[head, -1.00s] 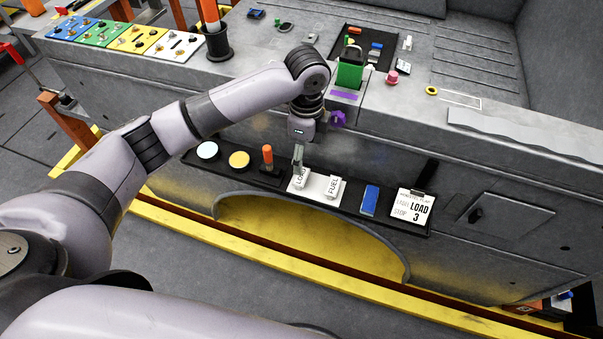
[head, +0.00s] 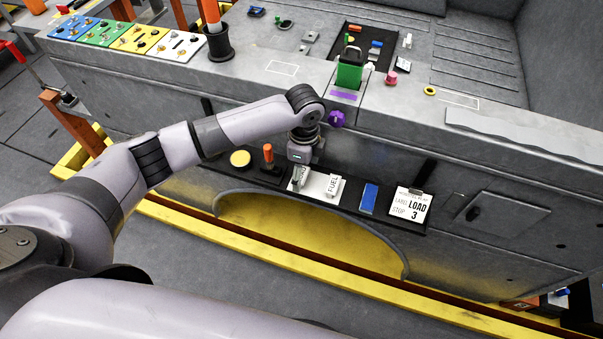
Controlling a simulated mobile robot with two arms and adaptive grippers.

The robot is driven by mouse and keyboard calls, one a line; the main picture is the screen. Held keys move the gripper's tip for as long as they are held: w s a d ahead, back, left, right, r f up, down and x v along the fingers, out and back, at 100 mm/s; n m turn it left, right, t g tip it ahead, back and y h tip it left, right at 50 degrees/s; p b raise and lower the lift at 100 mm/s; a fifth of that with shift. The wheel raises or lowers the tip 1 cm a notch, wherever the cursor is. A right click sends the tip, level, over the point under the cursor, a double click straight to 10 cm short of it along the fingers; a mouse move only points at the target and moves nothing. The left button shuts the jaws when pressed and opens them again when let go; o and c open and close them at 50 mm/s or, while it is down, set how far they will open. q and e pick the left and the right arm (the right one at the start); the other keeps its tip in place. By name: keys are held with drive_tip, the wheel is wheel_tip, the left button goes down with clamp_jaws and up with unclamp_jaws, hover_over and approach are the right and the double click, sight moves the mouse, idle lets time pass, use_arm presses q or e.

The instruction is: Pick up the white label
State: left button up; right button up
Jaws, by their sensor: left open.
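Two small white labels stand on a white holder (head: 318,194) in the dark shelf on the side of the grey bed. One label, marked FUEL (head: 333,186), is in clear view at the right. The other, the LOAD label (head: 302,173), is partly hidden behind my left gripper (head: 297,184). My left gripper points down, open, right at the LOAD label; I cannot tell whether its fingers touch it. My right gripper is not in view.
The shelf (head: 352,212) also carries a yellow disc (head: 240,159), an orange-handled item (head: 268,155), a blue block (head: 369,197) and a card reading LABEL LOAD, STOP 3 (head: 409,205).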

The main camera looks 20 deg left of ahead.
use_arm(q)
drive_tip(key=shift+f, duration=0.25)
idle(0.4)
drive_tip(key=shift+c, duration=0.3)
drive_tip(key=c, duration=0.7)
